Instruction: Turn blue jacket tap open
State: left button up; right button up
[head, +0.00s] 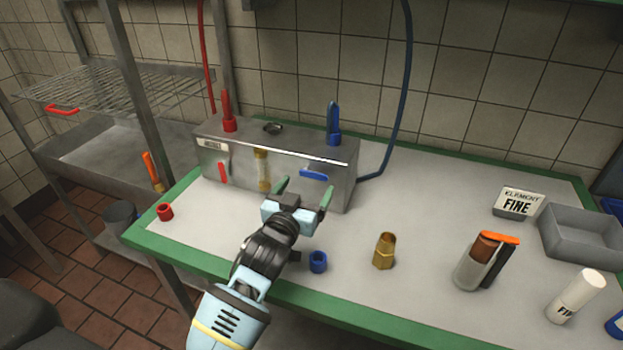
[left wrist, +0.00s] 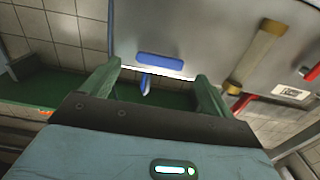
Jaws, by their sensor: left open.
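The blue tap handle (head: 314,175) lies flat and roughly level on the front face of the metal jacket box (head: 335,185), at its right end. In the left wrist view the blue handle (left wrist: 160,59) shows ahead, in line with the gap between my fingers. My left gripper (head: 305,190) is open and empty in front of the box, close to the handle. Its two green fingers also show in the left wrist view (left wrist: 155,90). I see no clear contact with the handle. My right gripper is not in view.
A red handle (head: 223,171) and a brass-ended sight tube (head: 262,170) are on the box front. Red (head: 228,115) and blue (head: 333,128) fittings stand on top. A blue ring (head: 318,262), brass fitting (head: 384,251) and red ring (head: 165,212) sit on the green-edged table (head: 430,200).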

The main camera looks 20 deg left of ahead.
aim_at(313, 176)
pick_arm(q)
jog(key=shift+w, duration=2.15)
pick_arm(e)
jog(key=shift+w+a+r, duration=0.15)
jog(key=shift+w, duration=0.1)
pick_arm(q)
jog(key=c, duration=1)
